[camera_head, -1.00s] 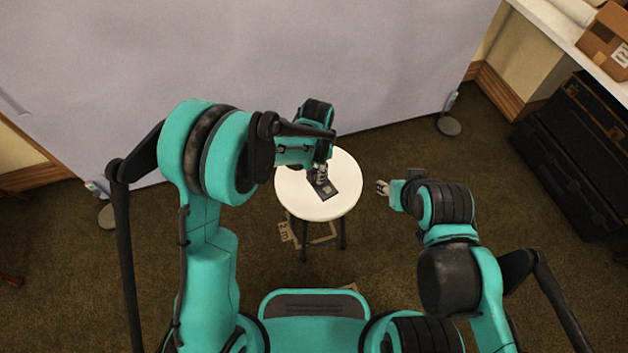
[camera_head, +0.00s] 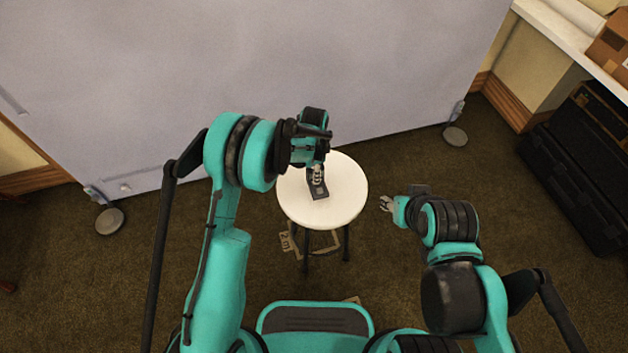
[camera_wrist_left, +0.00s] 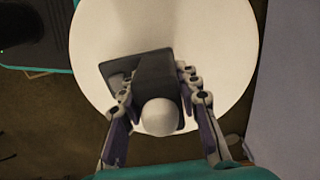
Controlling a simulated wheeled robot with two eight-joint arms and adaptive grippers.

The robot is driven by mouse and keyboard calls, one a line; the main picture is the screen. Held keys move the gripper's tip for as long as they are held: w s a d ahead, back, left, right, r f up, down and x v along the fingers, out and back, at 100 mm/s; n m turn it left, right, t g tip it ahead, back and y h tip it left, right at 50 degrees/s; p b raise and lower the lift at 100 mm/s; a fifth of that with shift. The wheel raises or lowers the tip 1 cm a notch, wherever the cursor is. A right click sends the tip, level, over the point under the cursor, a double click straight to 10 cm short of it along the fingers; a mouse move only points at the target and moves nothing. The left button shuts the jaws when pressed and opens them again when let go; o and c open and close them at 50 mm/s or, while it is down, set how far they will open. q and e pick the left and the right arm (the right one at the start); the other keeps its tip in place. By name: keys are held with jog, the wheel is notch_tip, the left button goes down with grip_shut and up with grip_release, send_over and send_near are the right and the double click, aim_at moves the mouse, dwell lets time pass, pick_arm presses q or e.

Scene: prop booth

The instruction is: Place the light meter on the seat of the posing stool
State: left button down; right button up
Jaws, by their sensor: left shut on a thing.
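The light meter is a dark flat block with a pale dome (camera_wrist_left: 159,116) at one end and a grey window on its face. In the head view the light meter (camera_head: 320,192) shows over the white round seat of the posing stool (camera_head: 345,208). My left gripper (camera_head: 317,176) is shut on the light meter, with one finger on each side of it in the left wrist view (camera_wrist_left: 155,90). Whether the meter touches the seat (camera_wrist_left: 222,50) or hangs just above it, I cannot tell. My right gripper (camera_head: 386,203) is off the stool's right side; its jaws are too small to judge.
A grey backdrop panel (camera_head: 250,80) stands behind the stool on footed supports. A black case (camera_head: 575,165) and a shelf with cardboard boxes (camera_head: 608,50) are at the right. A frame-like item with a label (camera_head: 290,243) lies on the carpet by the stool's legs.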

pick_arm(q)
jog(key=shift+f+b, duration=0.8)
jog(key=shift+f, duration=1.1)
jog(key=shift+f, duration=0.1)
jog(key=c, duration=1.1)
grip_release()
